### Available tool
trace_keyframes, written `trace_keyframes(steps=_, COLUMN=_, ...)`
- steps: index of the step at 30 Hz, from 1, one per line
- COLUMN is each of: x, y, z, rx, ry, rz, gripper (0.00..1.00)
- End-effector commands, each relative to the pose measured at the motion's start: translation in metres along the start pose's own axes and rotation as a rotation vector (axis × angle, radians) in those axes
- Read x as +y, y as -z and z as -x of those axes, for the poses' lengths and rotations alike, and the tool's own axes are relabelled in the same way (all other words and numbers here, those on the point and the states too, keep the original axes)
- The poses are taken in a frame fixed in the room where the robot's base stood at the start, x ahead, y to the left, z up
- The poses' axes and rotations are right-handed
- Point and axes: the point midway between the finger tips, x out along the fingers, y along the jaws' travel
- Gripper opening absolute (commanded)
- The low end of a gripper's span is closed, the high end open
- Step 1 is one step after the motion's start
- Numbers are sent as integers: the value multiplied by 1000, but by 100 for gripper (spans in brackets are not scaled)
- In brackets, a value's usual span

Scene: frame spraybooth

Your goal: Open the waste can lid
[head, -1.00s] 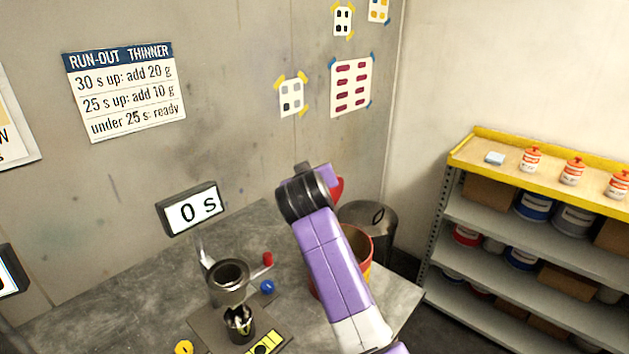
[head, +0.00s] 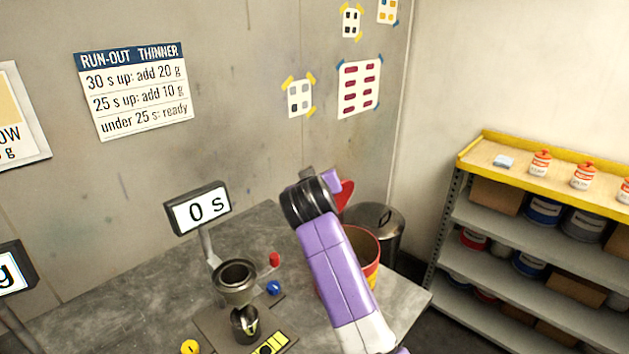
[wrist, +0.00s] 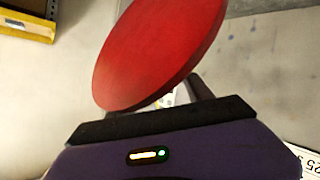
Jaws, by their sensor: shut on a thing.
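A red and yellow can (head: 374,279) stands at the table's right end, partly hidden behind my arm. Its mouth looks open, with a brownish inside. A red round lid (head: 346,194) is held up and tilted above the can. The lid (wrist: 160,50) fills the upper middle of the wrist view as a broad disc. My gripper (head: 332,181) is mostly hidden behind my arm in the head view. It is shut on the lid, whose disc covers most of the fingers in the wrist view. Whether the lid is still joined to the can cannot be told.
A grey metal bin (head: 388,232) with a handled lid stands behind the can. A shelf unit (head: 520,224) stands at the right.

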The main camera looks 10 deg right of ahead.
Motion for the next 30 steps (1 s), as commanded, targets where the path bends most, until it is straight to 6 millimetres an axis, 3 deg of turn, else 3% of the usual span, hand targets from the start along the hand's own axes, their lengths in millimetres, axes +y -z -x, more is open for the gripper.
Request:
trace_keyframes(steps=1, x=-4, y=-8, z=-2, rx=-15, ry=7, rz=0, gripper=50)
trace_keyframes(steps=11, x=-3, y=-7, z=5, rx=-12, ry=5, rz=-1, gripper=50)
trace_keyframes(steps=24, x=-5, y=0, z=67, rx=3, ry=8, rz=2, gripper=50)
trace_keyframes(steps=30, x=-2, y=0, z=79, rx=1, ry=3, rz=0, gripper=50)
